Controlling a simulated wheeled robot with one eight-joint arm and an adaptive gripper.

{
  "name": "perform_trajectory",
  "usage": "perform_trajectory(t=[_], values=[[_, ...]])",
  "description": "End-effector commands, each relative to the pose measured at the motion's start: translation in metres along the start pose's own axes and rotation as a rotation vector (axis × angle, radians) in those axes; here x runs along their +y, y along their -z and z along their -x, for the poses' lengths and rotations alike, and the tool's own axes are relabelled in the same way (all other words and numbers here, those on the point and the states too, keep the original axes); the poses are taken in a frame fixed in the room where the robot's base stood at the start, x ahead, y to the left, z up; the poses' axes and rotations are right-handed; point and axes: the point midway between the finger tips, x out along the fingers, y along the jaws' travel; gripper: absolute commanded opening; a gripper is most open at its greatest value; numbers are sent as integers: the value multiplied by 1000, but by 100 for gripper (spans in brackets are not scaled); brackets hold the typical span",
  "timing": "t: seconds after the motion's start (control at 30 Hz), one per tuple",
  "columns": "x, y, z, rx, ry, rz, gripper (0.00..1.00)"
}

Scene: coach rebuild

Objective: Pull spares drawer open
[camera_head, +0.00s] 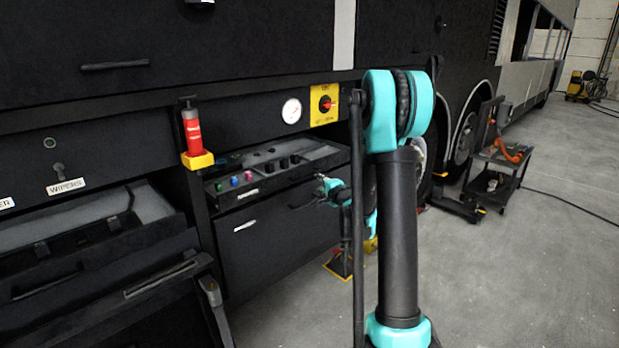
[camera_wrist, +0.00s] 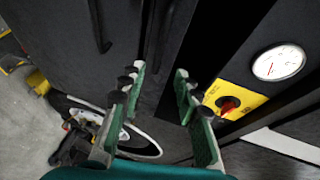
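A black drawer with a grey interior (camera_head: 318,152) stands out from the coach side in the head view, below the gauge. Several dark knobs show in it. Its front carries green, pink and blue buttons and a small white label too small to read, so I cannot tell whether it is the spares drawer. My gripper (camera_head: 322,187) is just off the right end of this front, partly behind my arm. In the wrist view my gripper (camera_wrist: 159,72) has its two green fingers apart, with nothing seen between them.
A dark panel with a pale handle (camera_head: 244,225) is below the drawer. A yellow panel with a red switch (camera_head: 325,104) and a round gauge (camera_head: 292,111) are above. A red cylinder (camera_head: 193,132) stands left.

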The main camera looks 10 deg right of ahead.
Motion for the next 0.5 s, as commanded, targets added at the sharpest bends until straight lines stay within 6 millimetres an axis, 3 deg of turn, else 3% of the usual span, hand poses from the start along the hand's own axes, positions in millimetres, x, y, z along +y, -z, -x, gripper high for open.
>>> perform_trajectory(t=[0.5], values=[[0,-1,-100,-3,-1,1,32]])
